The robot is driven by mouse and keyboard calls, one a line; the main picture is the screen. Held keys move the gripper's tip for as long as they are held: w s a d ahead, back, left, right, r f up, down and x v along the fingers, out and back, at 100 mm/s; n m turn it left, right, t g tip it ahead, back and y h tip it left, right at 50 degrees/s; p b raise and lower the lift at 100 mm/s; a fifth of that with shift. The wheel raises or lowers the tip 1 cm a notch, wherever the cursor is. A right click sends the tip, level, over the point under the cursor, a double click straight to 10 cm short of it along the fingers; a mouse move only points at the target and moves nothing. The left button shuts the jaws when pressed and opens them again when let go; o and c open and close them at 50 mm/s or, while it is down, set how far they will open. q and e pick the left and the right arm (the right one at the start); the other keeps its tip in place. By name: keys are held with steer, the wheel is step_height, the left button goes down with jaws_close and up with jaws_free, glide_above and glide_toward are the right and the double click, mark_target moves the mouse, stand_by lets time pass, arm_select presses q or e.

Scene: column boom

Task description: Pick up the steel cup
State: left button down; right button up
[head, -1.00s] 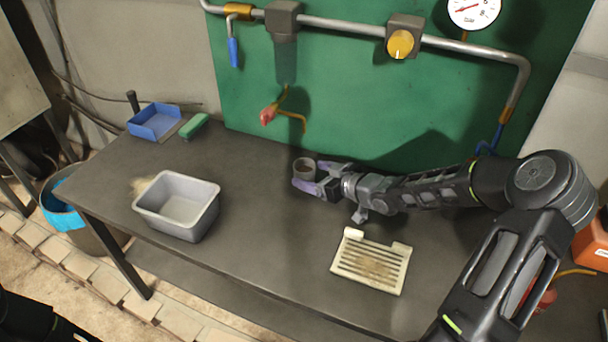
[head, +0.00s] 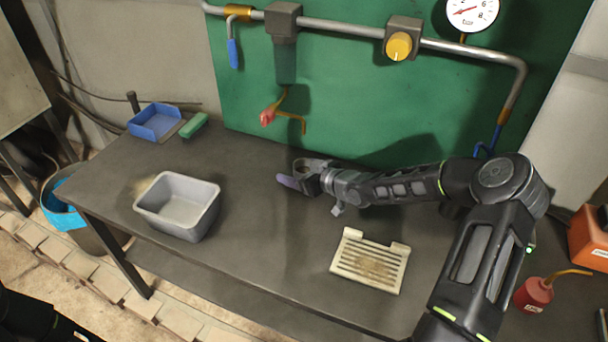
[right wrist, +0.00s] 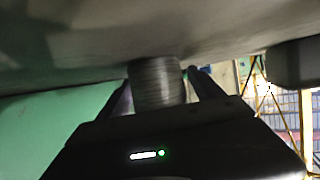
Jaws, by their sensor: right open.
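The steel cup (right wrist: 156,82) shows in the right wrist view as a ribbed grey cylinder against the table surface, which appears at the top of that picture. My right gripper (head: 296,174) is low over the table near the green panel in the head view. Its jaws are open, with one finger on each side of the cup in the right wrist view (right wrist: 165,90). In the head view the cup is mostly hidden by the fingers. I cannot tell whether either finger touches it. My left gripper is out of view.
A grey bin (head: 178,207) stands left on the dark table (head: 255,240). A slotted cream tray (head: 370,261) lies in front of my right arm. A blue tray (head: 155,122) and green block (head: 194,125) are at the back left. A red oil can (head: 533,294) stands right. Pipes run above.

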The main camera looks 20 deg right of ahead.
steer(key=shift+c, duration=0.2)
stand_by(0.3)
steer(key=c, duration=1.5)
steer(key=shift+o, duration=0.2)
steer(key=shift+r, duration=0.1)
step_height(320, 180, up, 10)
steer(key=shift+f+p, duration=0.1)
steer(key=shift+p, duration=0.25)
steer(key=shift+a, duration=0.1)
